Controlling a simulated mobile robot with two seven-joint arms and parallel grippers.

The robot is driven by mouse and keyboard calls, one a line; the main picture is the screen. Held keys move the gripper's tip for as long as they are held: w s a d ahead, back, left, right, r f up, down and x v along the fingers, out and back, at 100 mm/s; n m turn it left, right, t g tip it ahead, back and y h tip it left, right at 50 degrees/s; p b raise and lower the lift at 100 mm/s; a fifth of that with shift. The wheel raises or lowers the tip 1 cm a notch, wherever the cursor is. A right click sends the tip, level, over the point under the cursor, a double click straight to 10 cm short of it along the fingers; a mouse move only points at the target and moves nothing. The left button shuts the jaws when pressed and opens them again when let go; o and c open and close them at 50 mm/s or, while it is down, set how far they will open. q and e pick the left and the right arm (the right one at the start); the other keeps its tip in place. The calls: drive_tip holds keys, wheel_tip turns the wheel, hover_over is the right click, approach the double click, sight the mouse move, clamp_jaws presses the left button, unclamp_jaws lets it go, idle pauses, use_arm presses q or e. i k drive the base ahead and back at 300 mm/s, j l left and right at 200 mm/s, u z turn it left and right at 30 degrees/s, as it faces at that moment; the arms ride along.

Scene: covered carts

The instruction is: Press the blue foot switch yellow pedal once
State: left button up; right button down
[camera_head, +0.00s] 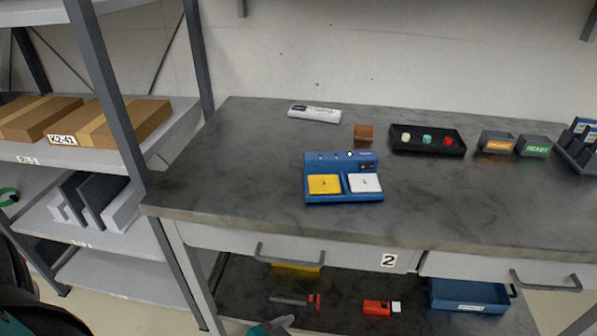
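The blue foot switch (344,197) sits on the dark grey bench top, left of its middle. Its yellow pedal (324,184) is on the left half and a white pedal (365,183) is on the right half. Both pedals are uncovered, with nothing resting on them. A small pale dot, perhaps a lamp, shows on the raised back part of the switch, with a small dark panel to its right.
Behind the switch are a brown block (364,133) and a white-grey device (315,113). A black tray (428,151) with coloured knobs and two labelled boxes (497,141) stand right. The bench top (240,165) is clear left of the switch. Drawer handles (290,255) project in front.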

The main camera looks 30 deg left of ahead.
sight(318, 184)
drive_tip(key=u, duration=0.75)
drive_tip(key=j, duration=0.1)
